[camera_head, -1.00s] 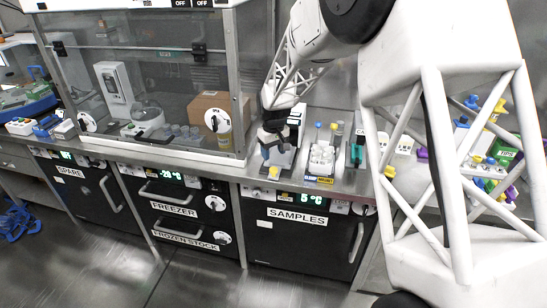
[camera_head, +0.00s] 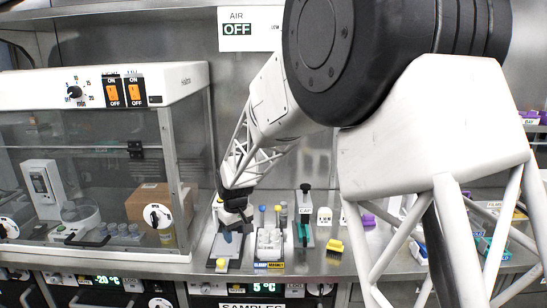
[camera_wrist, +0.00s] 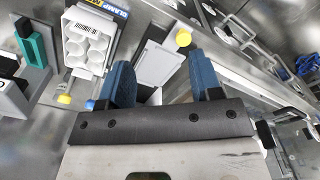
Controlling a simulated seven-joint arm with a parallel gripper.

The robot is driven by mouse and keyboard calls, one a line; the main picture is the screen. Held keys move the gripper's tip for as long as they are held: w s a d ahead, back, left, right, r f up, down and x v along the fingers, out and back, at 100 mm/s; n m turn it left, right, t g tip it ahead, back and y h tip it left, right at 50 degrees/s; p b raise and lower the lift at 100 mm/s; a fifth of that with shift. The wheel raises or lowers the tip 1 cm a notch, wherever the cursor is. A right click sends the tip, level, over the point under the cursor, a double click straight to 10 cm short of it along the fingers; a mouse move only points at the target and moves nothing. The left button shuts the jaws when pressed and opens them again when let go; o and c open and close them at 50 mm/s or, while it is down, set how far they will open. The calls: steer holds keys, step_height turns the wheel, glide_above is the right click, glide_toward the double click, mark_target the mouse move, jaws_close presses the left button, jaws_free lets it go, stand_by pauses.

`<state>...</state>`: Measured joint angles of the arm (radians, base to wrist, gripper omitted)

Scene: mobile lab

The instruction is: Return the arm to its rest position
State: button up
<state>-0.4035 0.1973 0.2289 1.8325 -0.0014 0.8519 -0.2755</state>
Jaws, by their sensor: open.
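My arm reaches in from the right in the head view, its white lattice links bent over the bench. My gripper (camera_head: 236,222) hangs fingers-down at a small dark-and-white stand with a yellow knob (camera_head: 220,264). In the wrist view my gripper (camera_wrist: 163,82) has its two blue fingers well apart. A pale plate (camera_wrist: 160,62) of the stand shows between and beyond the fingers, with nothing visibly held. Whether the fingers touch the stand cannot be told.
A white vial rack (camera_head: 269,243) stands just right of my gripper, then a green-and-grey clamp stand (camera_head: 304,232) and a yellow block (camera_head: 335,246). A glass-fronted hood (camera_head: 100,185) stands close on the left. Coloured items crowd the bench at far right, partly behind my arm.

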steer(key=s+d+r+m+t, duration=0.1)
steer(key=s+d+r+m, duration=0.1)
steer(key=s+d+r, duration=0.65)
steer(key=s+d+r+m, duration=0.2)
steer(key=s+d+r, duration=0.3)
steer(key=s+d, duration=0.5)
steer(key=s+d+m, duration=0.1)
steer(key=s+d, duration=0.3)
steer(key=s, duration=0.3)
steer(key=s+d+m, duration=0.1)
steer(key=s+d, duration=0.3)
steer(key=s, duration=0.4)
steer(key=s+d+m+t, duration=0.1)
steer(key=s+d+m, duration=0.1)
steer(key=s+d, duration=0.2)
steer(key=s, duration=0.3)
steer(key=shift+s+f, duration=0.15)
steer(key=shift+s, duration=0.25)
